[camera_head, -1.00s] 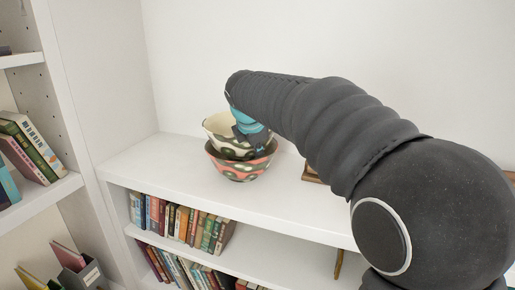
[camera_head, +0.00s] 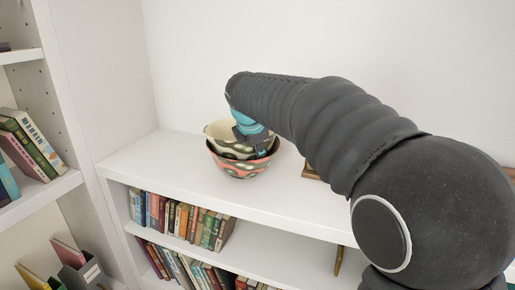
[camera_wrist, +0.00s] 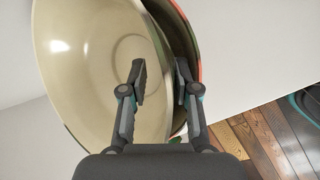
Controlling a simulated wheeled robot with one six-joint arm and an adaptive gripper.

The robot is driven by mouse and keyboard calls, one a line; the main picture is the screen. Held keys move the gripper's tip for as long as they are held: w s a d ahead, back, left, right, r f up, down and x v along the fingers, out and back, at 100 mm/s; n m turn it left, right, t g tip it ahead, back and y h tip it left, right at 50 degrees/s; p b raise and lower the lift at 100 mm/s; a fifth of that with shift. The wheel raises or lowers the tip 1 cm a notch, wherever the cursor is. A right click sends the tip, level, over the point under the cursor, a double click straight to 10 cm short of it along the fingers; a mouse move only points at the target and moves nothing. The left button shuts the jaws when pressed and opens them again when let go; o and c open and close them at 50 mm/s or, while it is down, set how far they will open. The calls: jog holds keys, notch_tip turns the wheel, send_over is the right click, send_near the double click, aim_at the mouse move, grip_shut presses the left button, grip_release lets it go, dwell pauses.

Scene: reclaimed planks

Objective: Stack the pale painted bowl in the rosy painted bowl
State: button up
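The pale painted bowl (camera_head: 219,131), cream with dark green patterns, sits inside the rosy painted bowl (camera_head: 245,170), which stands on the white shelf top. In the wrist view, the pale bowl's plain cream inside (camera_wrist: 95,70) fills the left, with the rosy bowl's reddish rim (camera_wrist: 184,14) beyond its edge. My gripper (camera_wrist: 163,75) straddles the pale bowl's near wall, one finger inside it and one outside, between the two bowls. The fingers stand apart, with a gap showing around the wall. My gripper (camera_head: 253,145) partly hides the bowls' right side in the head view.
The white shelf top (camera_head: 175,160) is clear left of the bowls. Rows of books (camera_head: 180,218) stand on the shelves below. A wooden object (camera_head: 311,172) lies behind my arm. A side bookcase (camera_head: 60,120) rises at the left, and a wall stands behind.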

jog(key=shift+r, duration=0.45)
jog(key=p+v, duration=0.1)
jog(key=v, duration=1.1)
jog(key=s+d+f+m, duration=0.6)
jog(key=s+m, duration=0.2)
jog(key=s, duration=0.1)
jog(key=s+d+f+m, duration=0.6)
jog(key=s+f+m, duration=0.1)
jog(key=s, duration=0.2)
jog(key=s+d+f+m+g+y, duration=0.1)
jog(key=s+d+f+m, duration=0.5)
jog(key=s, duration=0.4)
jog(key=f+m, duration=0.1)
jog(key=m, duration=0.1)
jog(key=shift+d+m, duration=0.2)
jog(key=shift+m, duration=0.1)
